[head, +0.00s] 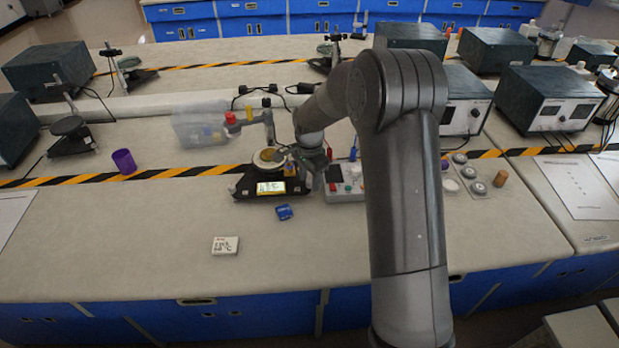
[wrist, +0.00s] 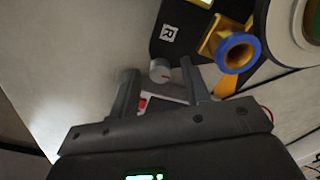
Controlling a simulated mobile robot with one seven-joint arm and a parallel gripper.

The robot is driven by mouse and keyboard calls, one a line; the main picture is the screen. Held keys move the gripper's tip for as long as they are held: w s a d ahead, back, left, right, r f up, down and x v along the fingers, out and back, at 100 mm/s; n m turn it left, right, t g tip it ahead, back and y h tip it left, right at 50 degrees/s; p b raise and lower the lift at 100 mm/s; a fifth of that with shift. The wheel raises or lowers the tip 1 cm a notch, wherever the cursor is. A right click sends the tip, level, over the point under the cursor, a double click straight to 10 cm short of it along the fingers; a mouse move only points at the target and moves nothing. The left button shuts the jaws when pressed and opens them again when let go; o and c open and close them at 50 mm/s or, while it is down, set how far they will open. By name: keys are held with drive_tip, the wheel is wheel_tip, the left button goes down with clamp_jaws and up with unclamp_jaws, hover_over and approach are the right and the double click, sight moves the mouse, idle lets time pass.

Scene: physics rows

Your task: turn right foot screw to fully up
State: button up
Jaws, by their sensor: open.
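A black balance with a lit yellow display (head: 270,187) and a round pan (head: 268,157) stands mid-bench in the head view. In the wrist view its black corner bears a white "R" label (wrist: 168,33). In the head view my gripper (head: 310,172) is at the balance's right side, and the screw is hidden there.
A yellow part with a blue ring (wrist: 237,52) is close to my right finger. A blue item (head: 284,212) and a white display block (head: 225,245) lie in front. The front left bench is mostly clear.

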drive_tip(key=shift+c, duration=0.5)
clamp_jaws()
drive_tip(key=shift+n, duration=0.3)
